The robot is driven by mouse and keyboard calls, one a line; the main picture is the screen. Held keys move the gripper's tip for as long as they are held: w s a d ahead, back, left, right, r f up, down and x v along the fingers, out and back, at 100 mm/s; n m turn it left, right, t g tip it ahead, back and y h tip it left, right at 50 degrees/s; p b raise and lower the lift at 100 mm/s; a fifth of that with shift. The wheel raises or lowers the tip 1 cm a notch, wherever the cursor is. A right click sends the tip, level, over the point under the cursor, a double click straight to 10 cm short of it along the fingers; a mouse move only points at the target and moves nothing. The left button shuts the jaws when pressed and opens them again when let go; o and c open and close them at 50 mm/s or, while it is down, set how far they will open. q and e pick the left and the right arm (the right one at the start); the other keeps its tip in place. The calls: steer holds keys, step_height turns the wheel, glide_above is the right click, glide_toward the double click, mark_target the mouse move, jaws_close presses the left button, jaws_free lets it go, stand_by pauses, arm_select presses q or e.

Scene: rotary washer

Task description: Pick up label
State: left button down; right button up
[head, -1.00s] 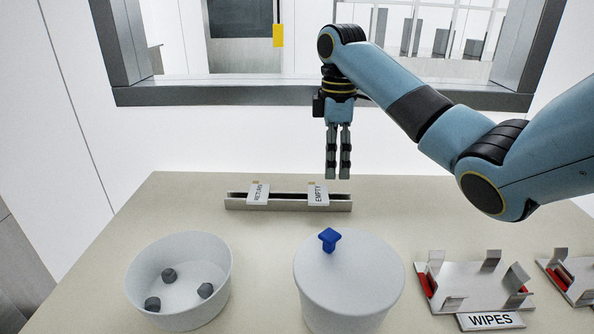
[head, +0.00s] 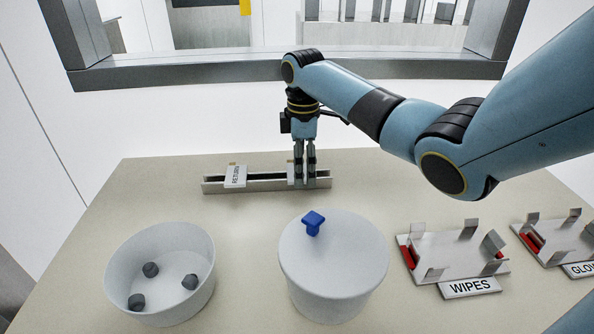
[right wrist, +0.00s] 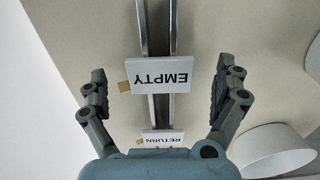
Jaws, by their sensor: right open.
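Two white labels stand in a metal rail (head: 262,185) at the back of the table. The RETURN label (head: 236,176) is at the rail's left. The EMPTY label (right wrist: 160,75) is near its right end, mostly hidden behind my gripper in the head view. My right gripper (head: 305,183) points down at the EMPTY label. In the right wrist view its fingers (right wrist: 160,88) are open, one on each side of the EMPTY label, with gaps on both sides. The RETURN label also shows there (right wrist: 162,140), nearer the palm side of the picture. My left gripper is not in view.
A white bowl (head: 120,275) with dark grey lumps stands front left. A white lidded tub (head: 345,262) with a blue knob (head: 313,220) stands front centre. A metal WIPES holder (head: 445,252) and another holder (head: 562,237) are at the right. A window frame (head: 250,72) is behind.

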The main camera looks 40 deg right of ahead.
steer(key=shift+f, duration=0.3)
steer(key=shift+f, duration=0.2)
stand_by(0.5)
steer(key=shift+c, duration=0.4)
steer(key=c, duration=0.9)
